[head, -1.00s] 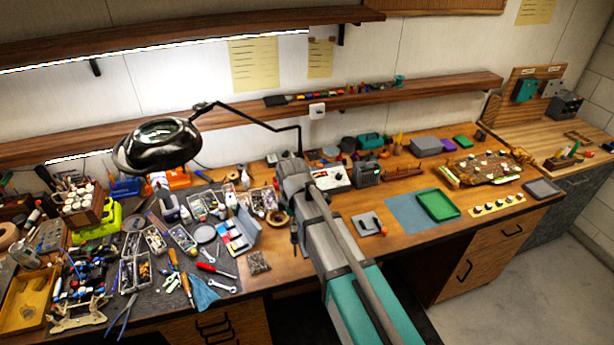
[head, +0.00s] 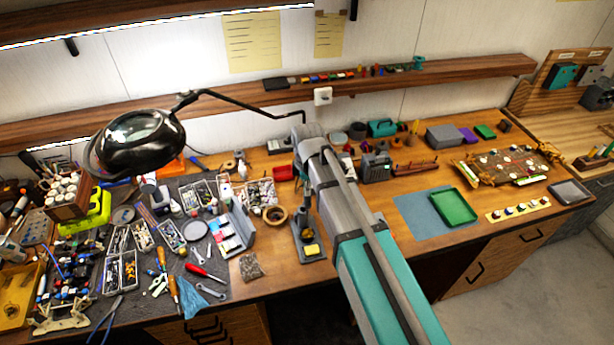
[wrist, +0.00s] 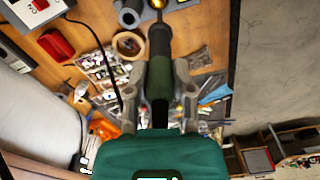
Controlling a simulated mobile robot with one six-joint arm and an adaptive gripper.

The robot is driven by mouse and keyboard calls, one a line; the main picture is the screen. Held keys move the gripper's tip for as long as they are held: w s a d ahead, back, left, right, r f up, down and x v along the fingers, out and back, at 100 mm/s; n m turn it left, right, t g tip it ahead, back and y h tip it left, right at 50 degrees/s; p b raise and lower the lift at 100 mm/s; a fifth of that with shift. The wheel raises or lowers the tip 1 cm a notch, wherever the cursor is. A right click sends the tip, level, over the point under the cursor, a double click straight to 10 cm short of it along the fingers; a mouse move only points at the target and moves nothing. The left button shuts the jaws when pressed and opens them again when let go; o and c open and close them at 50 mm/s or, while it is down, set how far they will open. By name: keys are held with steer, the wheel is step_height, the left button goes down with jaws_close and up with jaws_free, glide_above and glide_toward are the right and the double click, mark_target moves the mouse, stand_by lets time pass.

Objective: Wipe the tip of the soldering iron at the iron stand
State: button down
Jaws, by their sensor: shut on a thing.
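The soldering iron (wrist: 160,50) has a dark green handle and shows in the wrist view, pointing to the top edge. My gripper (wrist: 160,82) is shut around its handle. The iron's front end is at the top edge of that view, near a small gold-coloured spot; I cannot tell whether they touch. In the head view a small grey stand with a yellow pad (head: 312,250), seemingly the iron stand, is on the bench just left of my arm. My arm hides most of my gripper there.
A grey box with coloured parts (head: 234,232) and many tools crowd the bench's left side. A magnifier lamp (head: 135,140) overhangs it. A green tray (head: 455,207) lies at right. A dark cord (wrist: 100,45) runs beside my gripper.

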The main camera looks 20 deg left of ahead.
mark_target(308, 201)
steer(key=shift+w, duration=0.4)
steer(key=shift+s, duration=0.15)
steer(key=shift+f, duration=0.15)
steer(key=shift+f+b, duration=0.2)
steer(key=shift+b, duration=0.2)
steer(key=shift+f+b, duration=2.3)
steer(key=shift+s, duration=0.1)
steer(key=shift+f+b, duration=1.05)
steer(key=shift+f, duration=0.05)
stand_by(3.4)
